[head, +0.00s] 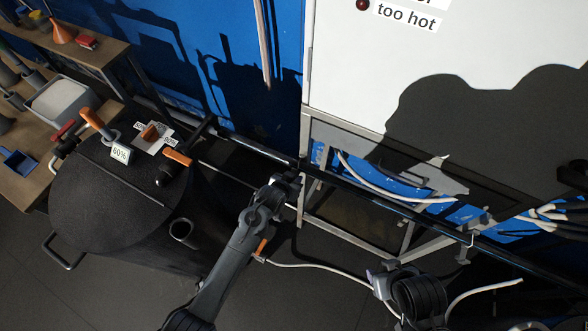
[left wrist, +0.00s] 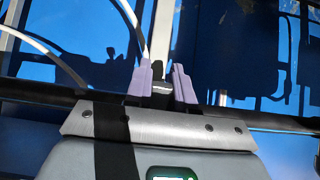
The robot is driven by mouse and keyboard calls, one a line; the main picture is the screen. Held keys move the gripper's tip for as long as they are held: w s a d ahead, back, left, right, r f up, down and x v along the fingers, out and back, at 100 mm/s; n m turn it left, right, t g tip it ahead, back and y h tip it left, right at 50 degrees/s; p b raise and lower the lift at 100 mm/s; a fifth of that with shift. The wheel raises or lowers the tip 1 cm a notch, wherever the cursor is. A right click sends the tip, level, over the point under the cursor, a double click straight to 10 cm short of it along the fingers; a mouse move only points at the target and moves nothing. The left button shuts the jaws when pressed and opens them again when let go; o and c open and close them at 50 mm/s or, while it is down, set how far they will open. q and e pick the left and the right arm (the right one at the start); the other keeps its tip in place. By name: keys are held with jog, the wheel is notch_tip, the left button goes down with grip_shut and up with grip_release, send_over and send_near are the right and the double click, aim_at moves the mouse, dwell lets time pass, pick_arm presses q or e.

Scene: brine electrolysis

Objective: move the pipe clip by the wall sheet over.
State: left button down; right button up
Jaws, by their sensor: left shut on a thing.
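My left gripper (head: 292,177) reaches the dark pipe (head: 370,195) that runs low along the blue wall, close to the frame's left leg. In the left wrist view its two purple fingers (left wrist: 160,85) are shut on a small dark clip with a pale grey part (left wrist: 160,88). The clip is at the pipe (left wrist: 40,103); whether it still grips the pipe cannot be told. In the head view the clip is hidden at the gripper. My right arm's end (head: 385,285) shows at the lower right, its fingers unclear.
A white panel (head: 365,60) with the words "too hot" stands on a metal frame (head: 303,205). White cables (head: 385,190) hang near the pipe. A large black drum (head: 120,215) with orange-handled fittings and a "60%" label stands at left, beside a wooden bench (head: 25,135).

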pick_arm(q)
jog(key=r+g+y+p, duration=0.1)
jog(key=g+p, duration=0.1)
jog(key=p, duration=0.1)
jog(key=shift+r, duration=0.1)
jog(key=shift+g+y, duration=0.6)
jog(key=shift+g, duration=0.4)
pick_arm(e)
notch_tip(320, 180, up, 5)
pick_arm(q)
jog(key=shift+g, duration=0.4)
jog(key=shift+g+y+b, duration=0.3)
jog(key=shift+g+y, duration=0.1)
jog(key=g+y+b, duration=0.1)
jog(key=b, duration=0.2)
jog(key=shift+g, duration=0.4)
jog(key=shift+r+g+y+b, duration=0.25)
jog(key=shift+g+y+b, duration=0.25)
jog(key=shift+g+b, duration=0.65)
pick_arm(e)
notch_tip(320, 180, down, 7)
pick_arm(q)
jog(key=shift+t, duration=0.25)
jog(key=c, duration=1.1)
grip_release()
jog(key=shift+o, duration=0.3)
jog(key=shift+r, duration=0.1)
